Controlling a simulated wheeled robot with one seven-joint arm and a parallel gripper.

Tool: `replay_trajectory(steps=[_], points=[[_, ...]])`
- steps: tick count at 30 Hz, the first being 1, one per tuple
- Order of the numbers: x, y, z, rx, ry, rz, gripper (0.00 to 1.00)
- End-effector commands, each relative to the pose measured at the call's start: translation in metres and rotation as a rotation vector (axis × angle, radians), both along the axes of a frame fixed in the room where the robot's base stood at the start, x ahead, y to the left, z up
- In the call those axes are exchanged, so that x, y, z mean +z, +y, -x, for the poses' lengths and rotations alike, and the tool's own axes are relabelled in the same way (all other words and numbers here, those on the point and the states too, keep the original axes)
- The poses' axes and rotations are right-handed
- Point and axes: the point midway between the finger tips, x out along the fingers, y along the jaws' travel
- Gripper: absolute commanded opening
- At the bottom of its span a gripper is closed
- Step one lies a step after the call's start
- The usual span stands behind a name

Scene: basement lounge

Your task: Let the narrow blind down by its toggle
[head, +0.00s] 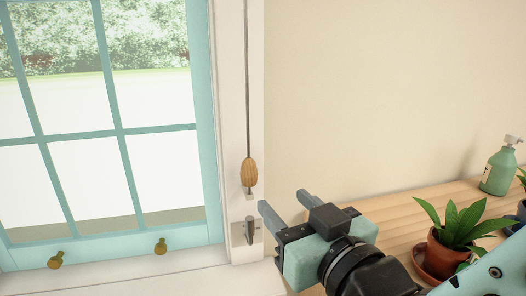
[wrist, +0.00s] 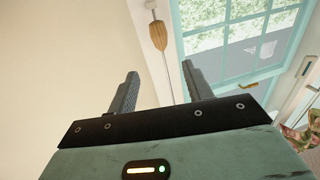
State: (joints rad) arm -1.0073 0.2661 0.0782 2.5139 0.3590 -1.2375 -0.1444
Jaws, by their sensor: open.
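The toggle (head: 249,172) is a wooden, acorn-shaped pull on the end of a thin dark cord (head: 246,80). It hangs against the white window frame, and the cord runs up out of the picture. My gripper (head: 284,200) is open and empty, to the right of the toggle and a little lower in the head view. In the wrist view the toggle (wrist: 158,36) shows beyond the gap between my open fingertips (wrist: 160,70), apart from them. The blind itself is not in view.
A small metal hook (head: 249,231) sits on the frame below the toggle. The turquoise window (head: 125,131) has brass handles (head: 160,246). A wooden shelf (head: 390,215) at right holds a potted plant (head: 447,250) and a green pump bottle (head: 499,170). The wall above is bare.

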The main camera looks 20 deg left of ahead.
Motion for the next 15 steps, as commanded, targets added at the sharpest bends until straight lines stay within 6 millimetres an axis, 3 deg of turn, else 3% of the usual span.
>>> replay_trajectory(steps=[2, 15], points=[[0.005, 0.003, -0.003, 0.002, 0.002, 0.005, 0.50], [-0.001, 0.067, -0.073, 0.002, -0.001, -0.001, 0.50]])
